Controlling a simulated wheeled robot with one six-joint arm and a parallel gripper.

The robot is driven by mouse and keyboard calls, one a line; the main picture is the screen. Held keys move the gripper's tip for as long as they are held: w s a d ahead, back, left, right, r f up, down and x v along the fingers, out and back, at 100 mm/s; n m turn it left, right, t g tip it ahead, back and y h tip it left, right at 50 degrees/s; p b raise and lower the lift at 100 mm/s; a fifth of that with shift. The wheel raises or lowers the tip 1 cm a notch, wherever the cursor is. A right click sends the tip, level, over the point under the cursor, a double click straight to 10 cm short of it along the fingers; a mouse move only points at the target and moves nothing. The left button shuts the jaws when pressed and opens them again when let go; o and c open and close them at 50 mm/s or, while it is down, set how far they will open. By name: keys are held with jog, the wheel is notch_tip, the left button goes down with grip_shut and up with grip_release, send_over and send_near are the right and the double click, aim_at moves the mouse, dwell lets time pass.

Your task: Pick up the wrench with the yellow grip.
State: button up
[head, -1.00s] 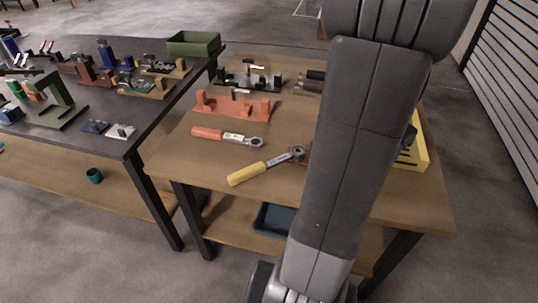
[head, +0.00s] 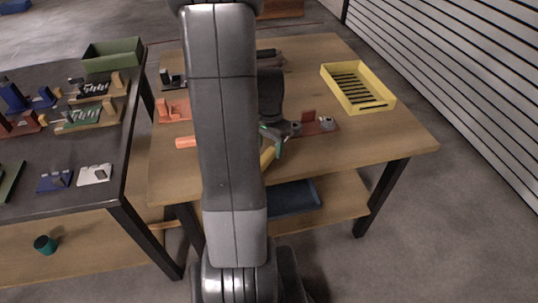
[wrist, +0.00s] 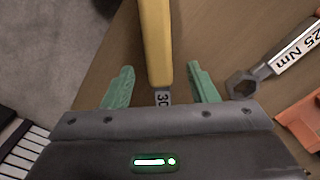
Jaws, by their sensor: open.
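The wrench with the yellow grip lies on the wooden table. In the head view its yellow grip (head: 267,158) shows just right of my forearm, partly hidden by my gripper (head: 271,139). My gripper (wrist: 161,88) is open, with one green finger on each side of the wrench and a gap on both sides. The shaft's far end is hidden under the gripper body.
A second wrench, marked "25 Nm" (wrist: 296,45), lies close right of the fingers in the wrist view; its orange grip (head: 186,142) shows in the head view. A yellow slotted tray (head: 388,100) stands at the table's right. A green bin (head: 112,56) stands on the dark table.

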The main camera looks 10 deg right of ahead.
aim_at(270, 151)
jog(key=shift+d+f, duration=0.1)
jog(key=shift+f, duration=1.4)
grip_shut()
jog(key=shift+r, duration=0.1)
